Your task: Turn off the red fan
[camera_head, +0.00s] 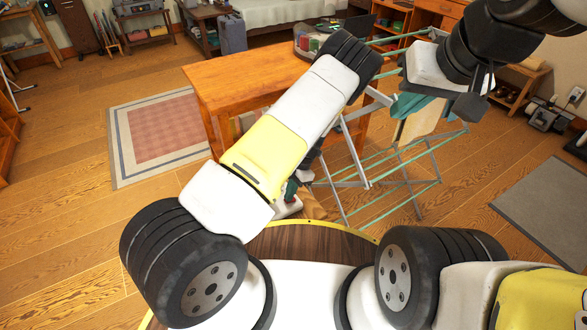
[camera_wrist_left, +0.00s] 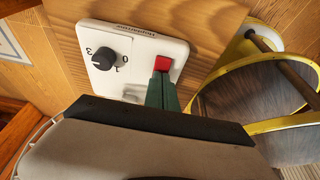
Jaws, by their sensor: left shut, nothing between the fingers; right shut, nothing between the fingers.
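The fan's white base panel (camera_wrist_left: 118,65) shows in the wrist view, with a dark round knob (camera_wrist_left: 106,58) and numbers around it. Part of the white base (camera_head: 287,208) shows in the head view, below my left forearm. My left gripper (camera_wrist_left: 162,88) is shut and empty, its green fingers over the panel's right part, beside the knob. A small red piece (camera_wrist_left: 162,63) is at the fingertips; I cannot tell whether it belongs to the panel. The left fingertips show in the head view too (camera_head: 291,189). My right gripper (camera_head: 470,106) is shut and empty at upper right. The fan's head is not clearly visible.
A wooden table (camera_head: 240,82) stands just behind my left arm. A folding drying rack (camera_head: 405,170) with hanging cloths stands right of it, close to my right gripper. A checked rug (camera_head: 165,130) lies left, a grey mat (camera_head: 548,205) right. Open floor lies left.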

